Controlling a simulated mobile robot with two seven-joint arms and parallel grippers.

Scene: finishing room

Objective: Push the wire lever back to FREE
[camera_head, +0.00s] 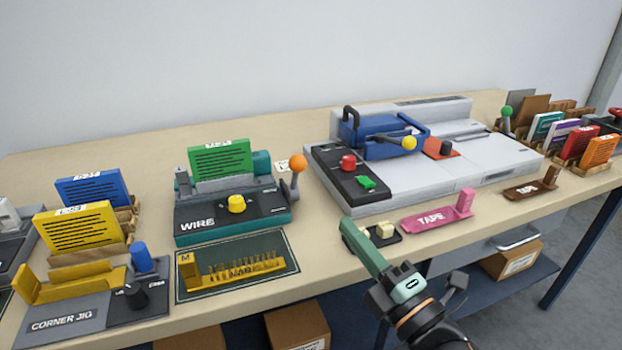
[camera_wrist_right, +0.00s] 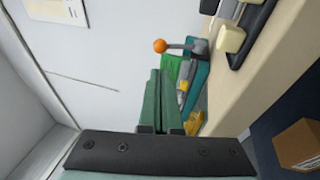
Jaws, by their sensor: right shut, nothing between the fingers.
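The wire machine (camera_head: 192,222), a teal and black unit marked WIRE, stands left of centre in the head view and holds a green booklet (camera_head: 220,160). Its wire lever (camera_head: 298,163), a grey rod with an orange ball, stands about upright at its right side. The lever's ball also shows in the right wrist view (camera_wrist_right: 160,46), beyond the fingers. A small white label (camera_head: 281,166) behind the lever is partly hidden; I cannot read it. My right gripper (camera_head: 347,228) is shut and empty, in front and to the right of the lever, apart from it. My left gripper is out of view.
A gold comb on a dark mat (camera_head: 240,268) lies in front of the machine. A yellow knob (camera_head: 236,203) sits on its top. A grey and blue machine (camera_head: 400,185) stands to the right.

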